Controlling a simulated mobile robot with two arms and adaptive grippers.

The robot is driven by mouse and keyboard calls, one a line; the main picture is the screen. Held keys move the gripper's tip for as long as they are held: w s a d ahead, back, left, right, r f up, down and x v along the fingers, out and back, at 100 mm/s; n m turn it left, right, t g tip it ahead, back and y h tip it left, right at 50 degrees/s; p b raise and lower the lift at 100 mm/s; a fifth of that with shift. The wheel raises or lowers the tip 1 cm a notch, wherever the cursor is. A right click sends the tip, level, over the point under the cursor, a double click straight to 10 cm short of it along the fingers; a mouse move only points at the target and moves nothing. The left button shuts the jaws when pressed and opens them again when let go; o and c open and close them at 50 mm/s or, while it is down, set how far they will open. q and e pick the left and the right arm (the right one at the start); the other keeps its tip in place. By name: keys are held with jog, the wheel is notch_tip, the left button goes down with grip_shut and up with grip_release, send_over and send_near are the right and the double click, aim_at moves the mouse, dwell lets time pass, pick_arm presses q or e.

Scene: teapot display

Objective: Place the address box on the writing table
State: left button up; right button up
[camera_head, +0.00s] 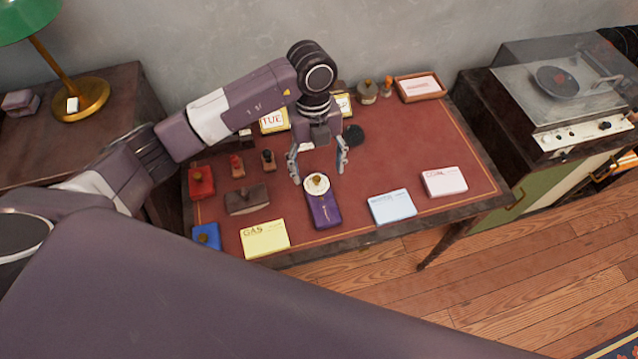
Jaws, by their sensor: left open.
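A purple box with a round white dial and brass knob (324,211), which looks like the address box, lies on the red top of the writing table (400,150). Its dial end points toward the wall. My left gripper (318,172) comes down from above and is open, with its two fingers apart on either side of the dial end. The fingertips appear just above or beside the box; I cannot tell if they touch it. My right gripper is not in view.
Yellow (265,239), blue (392,206) and pink (444,181) paper stacks lie along the front edge. Stamps (238,166) and a blotter (246,200) stand at left. A wooden tray (420,87) sits at back. A record player (560,90) is at right. The table's right middle is clear.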

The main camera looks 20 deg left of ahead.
pick_arm(q)
notch_tip(320, 180, up, 4)
jog(key=shift+w+a+f, duration=0.15)
jog(key=shift+f, duration=0.05)
jog(key=shift+f, duration=0.1)
dwell(0.4)
